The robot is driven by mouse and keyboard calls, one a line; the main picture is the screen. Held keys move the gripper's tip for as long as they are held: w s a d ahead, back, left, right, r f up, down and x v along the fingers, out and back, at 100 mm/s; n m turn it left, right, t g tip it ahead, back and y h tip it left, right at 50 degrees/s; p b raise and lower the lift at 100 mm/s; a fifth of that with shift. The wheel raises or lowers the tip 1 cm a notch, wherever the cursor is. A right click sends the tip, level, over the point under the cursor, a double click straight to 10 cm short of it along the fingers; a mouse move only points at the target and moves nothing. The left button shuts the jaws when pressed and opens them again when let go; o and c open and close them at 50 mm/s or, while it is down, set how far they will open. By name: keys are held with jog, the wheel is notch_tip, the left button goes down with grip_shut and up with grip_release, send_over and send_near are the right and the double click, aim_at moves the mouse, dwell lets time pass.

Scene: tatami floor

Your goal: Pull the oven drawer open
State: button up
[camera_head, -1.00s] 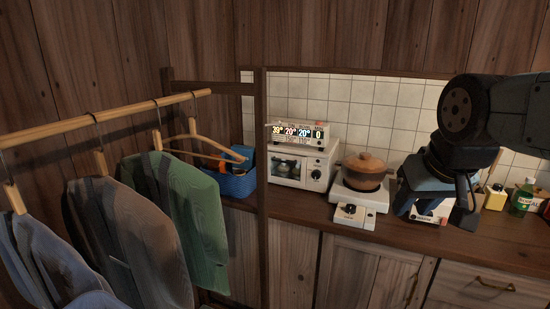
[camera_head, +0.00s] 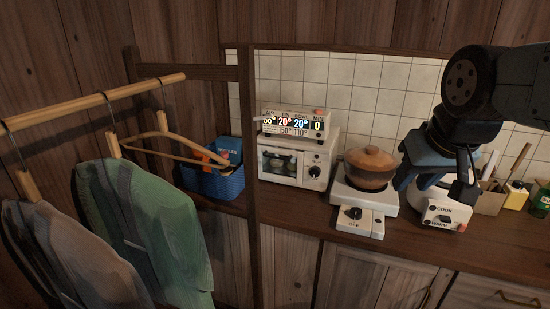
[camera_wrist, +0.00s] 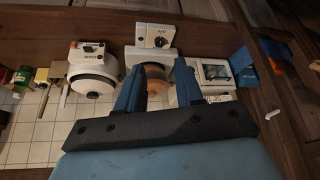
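The white toaster oven (camera_head: 296,163) stands on the counter against the tiled wall, with a dark glass front and a round knob at its right. Its front looks closed; pale round things show dimly behind the glass. No separate drawer edge can be made out. In the wrist view, which is upside down, the oven (camera_wrist: 214,73) shows just right of my fingers. My gripper (camera_head: 434,185) hangs in the air to the right of the oven, in front of the rice cooker. In the wrist view its two blue fingers (camera_wrist: 158,78) stand apart with nothing between them.
A brown lidded pot (camera_head: 370,168) sits on a white burner (camera_head: 366,196) right of the oven. A lit display (camera_head: 292,123) is on the oven. A rice cooker (camera_head: 445,214), a blue basket (camera_head: 216,183), a wooden post (camera_head: 250,150) and a clothes rail (camera_head: 100,101) stand nearby.

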jog(key=w+a+f+m+t+y, duration=0.1)
jog(key=w+f+m+t, duration=0.15)
jog(key=w, duration=1.25)
jog(key=w+a+f+m+t, duration=0.1)
jog(key=w+f+t, duration=0.25)
jog(key=w, duration=1.25)
jog(key=m+t+y, duration=0.1)
jog(key=m+y, duration=0.2)
jog(key=y, duration=1)
send_near(276, 158)
jog(key=x, duration=1)
jog(key=shift+w+f, duration=0.1)
jog(key=shift+w, duration=0.3)
jog(key=shift+c, duration=0.4)
grip_shut()
jog(key=shift+s+f, duration=0.1)
